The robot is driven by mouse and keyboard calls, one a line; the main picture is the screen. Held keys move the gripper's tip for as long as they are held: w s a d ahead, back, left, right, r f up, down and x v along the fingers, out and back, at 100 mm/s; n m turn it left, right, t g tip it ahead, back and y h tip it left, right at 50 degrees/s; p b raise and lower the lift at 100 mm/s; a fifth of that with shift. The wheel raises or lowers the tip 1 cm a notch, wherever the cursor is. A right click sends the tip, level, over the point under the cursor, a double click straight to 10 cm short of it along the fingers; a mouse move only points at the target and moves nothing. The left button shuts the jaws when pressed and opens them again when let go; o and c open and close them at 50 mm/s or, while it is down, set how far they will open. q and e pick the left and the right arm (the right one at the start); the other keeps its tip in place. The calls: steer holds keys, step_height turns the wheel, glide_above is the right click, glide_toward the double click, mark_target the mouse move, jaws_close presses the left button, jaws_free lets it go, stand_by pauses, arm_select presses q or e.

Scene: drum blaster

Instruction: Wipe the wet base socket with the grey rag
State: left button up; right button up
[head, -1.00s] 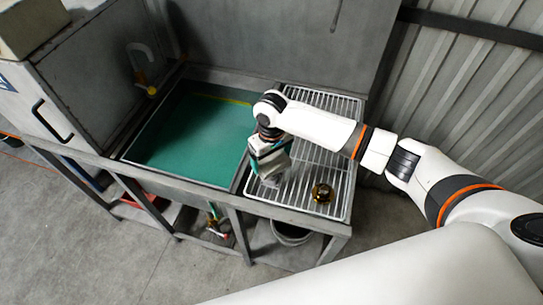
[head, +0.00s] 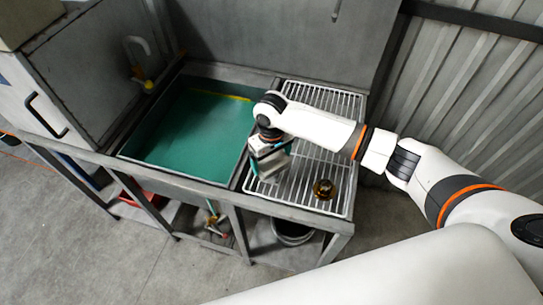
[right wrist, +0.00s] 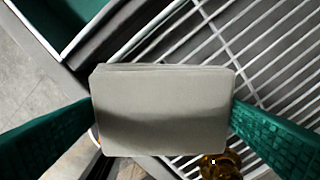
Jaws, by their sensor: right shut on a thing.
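My right gripper (head: 270,172) is over the left part of the wire drying rack, pointing down. In the right wrist view its two green fingers are shut on the grey rag (right wrist: 165,110), a folded block that fills the middle of the picture. In the head view only a small part of the rag (head: 271,178) shows under the gripper. A brass-coloured round part (head: 323,189), perhaps the base socket, sits on the rack to the right of the gripper, apart from the rag. Its edge also shows at the bottom of the right wrist view (right wrist: 221,164). I cannot tell whether it is wet. My left gripper does not show.
The wire rack (head: 335,160) is mostly clear around the brass part. A basin of green liquid (head: 195,135) lies to its left, with a yellow-ended spout (head: 148,85) behind. A bucket (head: 292,231) stands below the rack.

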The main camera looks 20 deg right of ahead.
steer(key=shift+f, duration=0.15)
steer(key=shift+w+d+p, duration=0.15)
steer(key=shift+d+p, duration=0.05)
steer(key=shift+d, duration=0.35)
steer(key=shift+w+d+p, duration=0.15)
steer(key=shift+d, duration=0.35)
steer(key=shift+a, duration=0.15)
steer(key=shift+s+a+p, duration=0.2)
steer(key=shift+a+p, duration=0.2)
steer(key=shift+a, duration=0.1)
steer(key=shift+s+a+p, duration=0.15)
steer(key=shift+a+p, duration=0.2)
steer(key=shift+a, duration=0.15)
steer(key=shift+s+a+p, duration=0.15)
steer(key=shift+a+p, duration=0.05)
steer(key=shift+a, duration=0.3)
steer(key=shift+s+a+p, duration=0.15)
steer(key=shift+a+p, duration=0.05)
steer(key=shift+a, duration=0.3)
steer(key=shift+d, duration=0.1)
